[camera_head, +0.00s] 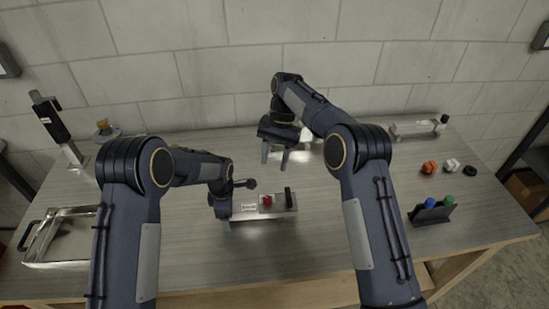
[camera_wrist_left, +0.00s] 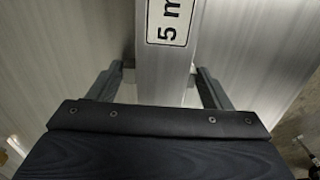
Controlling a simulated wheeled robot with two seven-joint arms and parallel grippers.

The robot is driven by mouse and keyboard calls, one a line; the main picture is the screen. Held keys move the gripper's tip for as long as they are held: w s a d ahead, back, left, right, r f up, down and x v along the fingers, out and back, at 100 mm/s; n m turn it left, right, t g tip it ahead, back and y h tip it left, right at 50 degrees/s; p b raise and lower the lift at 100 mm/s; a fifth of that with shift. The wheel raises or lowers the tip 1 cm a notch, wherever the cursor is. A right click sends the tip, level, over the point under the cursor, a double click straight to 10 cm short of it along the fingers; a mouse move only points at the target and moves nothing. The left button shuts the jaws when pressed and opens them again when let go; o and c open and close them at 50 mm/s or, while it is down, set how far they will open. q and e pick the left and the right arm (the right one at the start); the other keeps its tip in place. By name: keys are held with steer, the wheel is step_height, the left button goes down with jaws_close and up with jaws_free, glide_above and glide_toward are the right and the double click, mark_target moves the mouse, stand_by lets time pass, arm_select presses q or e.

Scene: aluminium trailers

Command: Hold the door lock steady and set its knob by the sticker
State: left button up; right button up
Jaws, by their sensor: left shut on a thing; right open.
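The door lock (camera_head: 262,215) is a pale aluminium bar lying on the table in the middle of the head view. It bears a white sticker (camera_head: 249,207) with small lettering, a red knob (camera_head: 267,200) and an upright black piece (camera_head: 288,198). My left gripper (camera_head: 222,210) is shut on the bar's left end. In the left wrist view the bar runs between the two fingers, and its sticker (camera_wrist_left: 172,22) reads "5 m", cut off by the frame's edge. My right gripper (camera_head: 275,158) is open and empty, fingers pointing down, behind the lock and apart from it.
A black holder (camera_head: 432,215) with blue and green items stands at right. Orange (camera_head: 430,167), white and black small parts lie behind it. A metal frame (camera_head: 62,238) lies at left, a dark upright device (camera_head: 52,122) behind it. The table front is clear.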

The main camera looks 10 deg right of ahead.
arm_select(q)
steer(key=o, duration=1.3)
